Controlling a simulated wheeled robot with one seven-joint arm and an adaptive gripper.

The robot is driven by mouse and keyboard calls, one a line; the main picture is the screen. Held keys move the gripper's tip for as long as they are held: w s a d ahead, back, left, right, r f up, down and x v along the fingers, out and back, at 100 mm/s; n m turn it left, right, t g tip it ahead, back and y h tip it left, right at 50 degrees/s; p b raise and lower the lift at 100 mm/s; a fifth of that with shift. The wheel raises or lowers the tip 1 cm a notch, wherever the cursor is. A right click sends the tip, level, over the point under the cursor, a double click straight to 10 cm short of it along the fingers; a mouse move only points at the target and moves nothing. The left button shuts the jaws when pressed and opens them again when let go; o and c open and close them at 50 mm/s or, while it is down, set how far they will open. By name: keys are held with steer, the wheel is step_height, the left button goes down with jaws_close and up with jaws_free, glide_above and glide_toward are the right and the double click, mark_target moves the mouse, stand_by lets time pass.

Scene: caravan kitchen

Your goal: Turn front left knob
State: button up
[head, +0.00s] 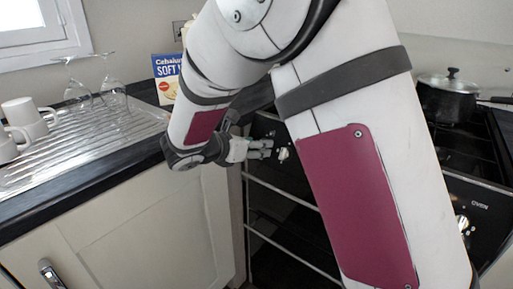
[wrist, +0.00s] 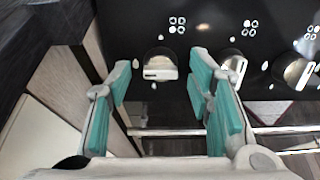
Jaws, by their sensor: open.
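The black cooker's control panel (wrist: 215,22) shows a row of silver knobs in the wrist view. The leftmost knob (wrist: 160,68) lies ahead of my open gripper (wrist: 161,82), between the two teal fingers in the picture; I see no contact. A second knob (wrist: 234,66) is just right of the right finger, partly covered by it. A third knob (wrist: 297,72) is farther right. In the head view my gripper (head: 262,149) points right at the panel, close to a knob (head: 283,154).
Oven rails (head: 285,192) run below the panel. A cream cabinet (head: 140,235) and dark worktop edge (head: 75,190) stand close on the left. A lidded black pot (head: 448,100) sits on the hob. Mugs (head: 25,115) and glasses (head: 112,95) stand on the drainer.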

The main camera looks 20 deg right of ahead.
steer(key=shift+w+d+f, duration=0.15)
steer(key=shift+w+d, duration=0.15)
steer(key=shift+d, duration=0.1)
jaws_close()
steer(key=shift+s+n+p, duration=0.1)
steer(key=shift+n+p, duration=0.3)
steer(key=shift+p, duration=0.4)
steer(key=shift+a+n+p, duration=0.1)
steer(key=shift+n+p, duration=7)
steer(key=shift+p, duration=0.75)
